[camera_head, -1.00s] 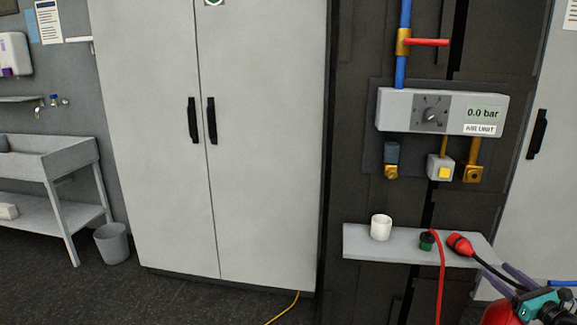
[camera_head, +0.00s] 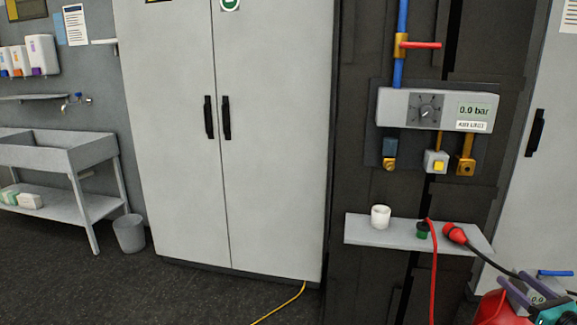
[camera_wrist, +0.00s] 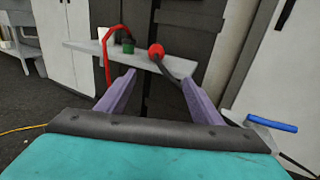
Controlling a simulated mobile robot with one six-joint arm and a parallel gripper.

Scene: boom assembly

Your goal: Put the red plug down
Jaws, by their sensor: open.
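The red plug (camera_head: 454,233) lies on the grey wall shelf (camera_head: 385,232), near its right end, with a black cable trailing down to the right. In the wrist view the red plug (camera_wrist: 156,50) shows on the shelf beyond my fingers, clear of them. My gripper (camera_wrist: 158,78) has two purple fingers spread wide, with nothing between them. In the head view my gripper (camera_head: 522,284) is at the lower right, below and apart from the plug.
A green-and-black connector (camera_head: 422,230) with a red hose stands left of the plug, and a white cup (camera_head: 380,217) stands further left. A pressure panel (camera_head: 437,110) is on the wall above. A tall grey cabinet (camera_head: 270,140) and a sink bench (camera_head: 60,160) are at the left.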

